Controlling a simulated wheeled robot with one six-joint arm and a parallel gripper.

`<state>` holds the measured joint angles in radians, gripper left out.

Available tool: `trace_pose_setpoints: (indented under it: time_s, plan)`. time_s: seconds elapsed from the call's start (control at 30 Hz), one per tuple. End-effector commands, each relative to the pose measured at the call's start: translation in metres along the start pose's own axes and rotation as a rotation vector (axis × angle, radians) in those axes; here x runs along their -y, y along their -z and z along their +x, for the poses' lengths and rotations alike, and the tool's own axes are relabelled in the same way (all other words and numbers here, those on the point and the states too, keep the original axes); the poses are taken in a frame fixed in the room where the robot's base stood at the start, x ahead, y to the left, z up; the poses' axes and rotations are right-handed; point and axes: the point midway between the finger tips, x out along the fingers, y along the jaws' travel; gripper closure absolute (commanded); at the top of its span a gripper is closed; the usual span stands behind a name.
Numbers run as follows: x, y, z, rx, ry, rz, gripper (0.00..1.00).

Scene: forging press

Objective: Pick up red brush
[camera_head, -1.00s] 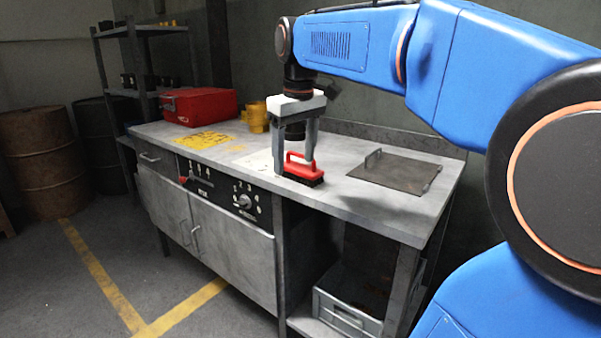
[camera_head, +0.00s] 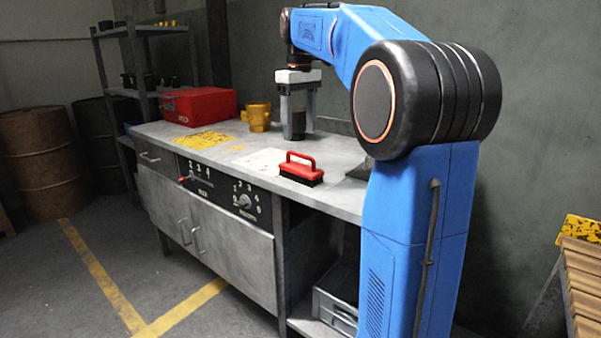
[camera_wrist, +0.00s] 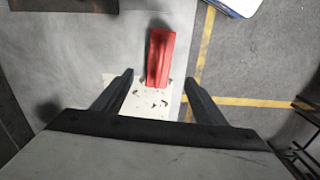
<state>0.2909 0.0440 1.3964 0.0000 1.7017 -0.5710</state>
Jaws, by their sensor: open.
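The red brush (camera_head: 301,168) has a red handle and dark bristles. It stands on the grey workbench top (camera_head: 222,160) near its front edge, partly over a white sheet. My gripper (camera_head: 298,136) is open and empty, pointing down over the bench behind the brush and apart from it. In the wrist view the red brush (camera_wrist: 160,57) lies ahead of the two fingertips of my gripper (camera_wrist: 158,84), roughly midway between them sideways. Nothing hides the brush in either view.
A red toolbox (camera_head: 200,106) and a yellow mug (camera_head: 257,117) stand on the bench to the left. The white sheet (camera_head: 262,161) lies beside the brush. A grey crate (camera_head: 335,305) sits below the bench. Floor in front is clear.

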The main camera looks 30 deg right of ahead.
Motion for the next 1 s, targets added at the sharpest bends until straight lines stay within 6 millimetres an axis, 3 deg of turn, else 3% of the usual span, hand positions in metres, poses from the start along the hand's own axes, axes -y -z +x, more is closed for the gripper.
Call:
trace_pose_setpoints:
  time_s: [0.33, 0.67, 1.0]
  plan:
    - [0.0, -0.001, 0.06, 0.002, 0.001, 0.0, 0.34]
    - [0.0, -0.001, 0.084, 0.0, 0.0, 0.0, 0.34]
    - [-0.001, -0.002, 0.125, 0.0, 0.0, 0.0, 0.34]
